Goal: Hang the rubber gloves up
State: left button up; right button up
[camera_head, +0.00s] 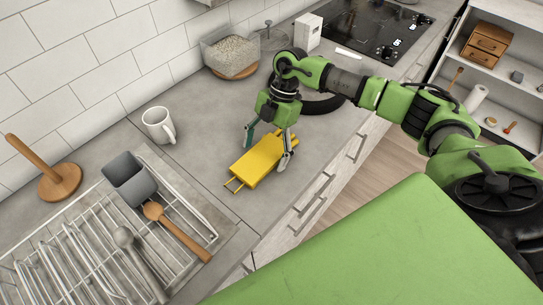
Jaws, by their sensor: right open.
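The yellow rubber gloves (258,163) lie as one flat yellow shape on the grey counter, with two thin prongs pointing to the lower left. My right gripper (268,147) is over the far end of the gloves, pointing down. Its fingers are spread, one on each side of the yellow shape. I cannot tell whether they touch it. The wire rack (103,226) stands on the counter at the lower left, apart from the gloves. My left gripper is not in view.
The rack holds a grey cup (128,180), a wooden utensil (180,234) and a grey utensil (140,264). A white mug (158,124) and a wooden upright holder (58,183) stand near the wall. A clear container (231,50) is behind. Counter between rack and gloves is clear.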

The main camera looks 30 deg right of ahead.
aim_at(265, 154)
jog(key=c, duration=1.5)
jog(key=shift+r+p, duration=2.2)
jog(key=shift+r, duration=0.35)
jog(key=shift+c, duration=0.2)
